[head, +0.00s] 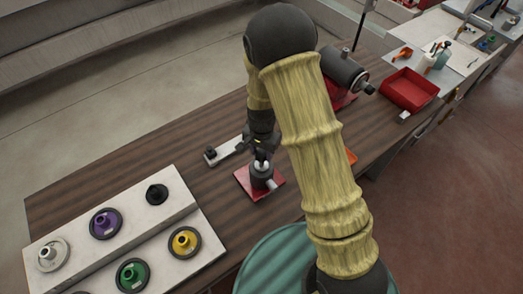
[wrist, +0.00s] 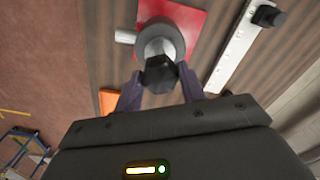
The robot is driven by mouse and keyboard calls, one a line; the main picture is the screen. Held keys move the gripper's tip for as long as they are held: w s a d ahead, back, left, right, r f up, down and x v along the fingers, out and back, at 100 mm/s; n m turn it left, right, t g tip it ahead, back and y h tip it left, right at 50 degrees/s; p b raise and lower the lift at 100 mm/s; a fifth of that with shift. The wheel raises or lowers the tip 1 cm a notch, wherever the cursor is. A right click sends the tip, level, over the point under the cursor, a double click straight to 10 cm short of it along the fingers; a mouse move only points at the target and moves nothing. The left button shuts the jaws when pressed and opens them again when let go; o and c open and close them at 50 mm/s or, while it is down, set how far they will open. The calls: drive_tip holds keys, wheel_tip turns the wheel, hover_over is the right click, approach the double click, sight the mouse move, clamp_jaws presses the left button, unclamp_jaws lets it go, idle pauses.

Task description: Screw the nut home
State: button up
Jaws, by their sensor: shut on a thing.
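A dark six-sided nut (wrist: 160,72) sits at the top of a grey round post in the wrist view, between my fingers. The grey post (head: 261,178) stands on a red square plate (head: 242,186) on the bench; the plate also shows in the wrist view (wrist: 195,18). A short light peg sticks out from the side of the post. My gripper (head: 261,155) is over the post, pointing down. In the wrist view, my gripper (wrist: 160,82) is shut on the nut, one finger on each side. The thread under the nut is hidden.
A pale bar (head: 228,150) with a black knob lies beside the plate. A stepped white rack (head: 130,215) with coloured wheels stands at the left. A red tray (head: 408,90) and a dark cylindrical machine (head: 343,70) are at the back right. An orange thing (wrist: 109,101) lies near the plate.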

drive_tip(key=m+p, duration=0.1)
drive_tip(key=m, duration=0.2)
drive_tip(key=m+p, duration=0.1)
drive_tip(key=m, duration=0.2)
drive_tip(key=shift+r+m, duration=0.2)
drive_tip(key=shift+m, duration=0.2)
drive_tip(key=m+p, duration=0.3)
drive_tip(key=m, duration=0.3)
drive_tip(key=shift+p, duration=0.35)
drive_tip(key=shift+m+p, duration=0.35)
drive_tip(key=shift+m, duration=0.65)
drive_tip(key=shift+f+m+b, duration=0.25)
drive_tip(key=shift+m+b, duration=0.05)
drive_tip(key=shift+m, duration=0.4)
drive_tip(key=m, duration=0.5)
drive_tip(key=o, duration=0.9)
